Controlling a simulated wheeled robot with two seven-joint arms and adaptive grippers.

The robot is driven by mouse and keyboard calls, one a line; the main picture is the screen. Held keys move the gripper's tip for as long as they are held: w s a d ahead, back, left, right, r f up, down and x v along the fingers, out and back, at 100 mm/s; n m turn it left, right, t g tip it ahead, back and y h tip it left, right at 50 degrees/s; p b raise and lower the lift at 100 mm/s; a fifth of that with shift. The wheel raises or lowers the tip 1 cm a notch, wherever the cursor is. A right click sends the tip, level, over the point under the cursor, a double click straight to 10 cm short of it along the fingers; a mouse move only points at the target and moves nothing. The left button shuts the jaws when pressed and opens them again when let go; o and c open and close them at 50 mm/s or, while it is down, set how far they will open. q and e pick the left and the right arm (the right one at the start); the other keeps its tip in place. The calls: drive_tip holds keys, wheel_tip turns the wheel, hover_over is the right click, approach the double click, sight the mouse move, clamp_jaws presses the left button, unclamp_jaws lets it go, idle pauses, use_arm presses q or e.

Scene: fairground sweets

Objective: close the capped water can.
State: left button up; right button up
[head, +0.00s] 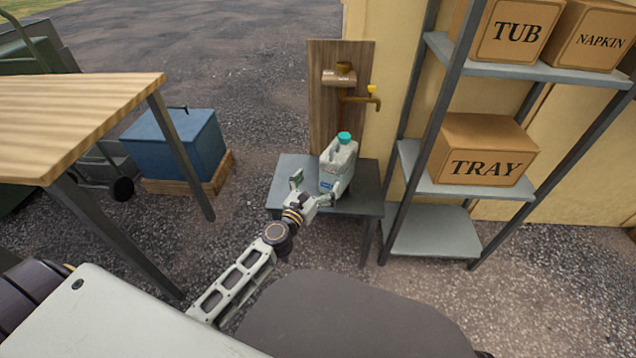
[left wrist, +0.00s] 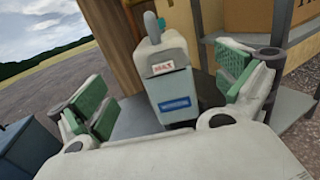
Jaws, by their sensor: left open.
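The water can (head: 337,165) is a pale, whitish jug standing upright on a small grey table (head: 290,170) below the tap. Its teal cap (head: 344,138) sits at the top of the neck; I cannot tell how tightly it is seated. In the left wrist view the can (left wrist: 173,85) shows a red-lettered label and a blue label. My left gripper (head: 318,188) is open at the near side of the can. In the left wrist view its green-padded fingers (left wrist: 168,92) stand wide apart on either side of the can, with gaps. My right gripper is not in view.
A brass tap (head: 362,98) on a wooden board (head: 322,105) rises behind the can. A metal shelf with a TRAY box (head: 482,150) stands close on the right. A blue cooler (head: 178,145) and a wooden table (head: 75,110) are at left. Gravel lies between.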

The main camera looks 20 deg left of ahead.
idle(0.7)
use_arm(q)
drive_tip(key=s+d+f+m+g+h, duration=0.2)
drive_tip(key=s+d+m+g+h, duration=0.15)
drive_tip(key=s+d+m, duration=0.55)
drive_tip(key=s+d+f+m+g+h, duration=0.3)
drive_tip(key=d+m+h, duration=0.1)
drive_tip(key=m, duration=0.9)
drive_tip(key=s+a+f+m+g+y, duration=0.2)
drive_tip(key=s+f+m+g+y, duration=0.1)
drive_tip(key=s+f+m, duration=0.2)
drive_tip(key=s+a+f+m+g+y, duration=0.3)
drive_tip(key=s+f+m+g, duration=0.1)
drive_tip(key=s+m, duration=0.6)
drive_tip(key=shift+s+f, duration=0.3)
drive_tip(key=shift+f, duration=0.5)
drive_tip(key=shift+a+f+y+p, duration=0.15)
drive_tip(key=shift+y+p, duration=0.1)
drive_tip(key=shift+p, duration=0.5)
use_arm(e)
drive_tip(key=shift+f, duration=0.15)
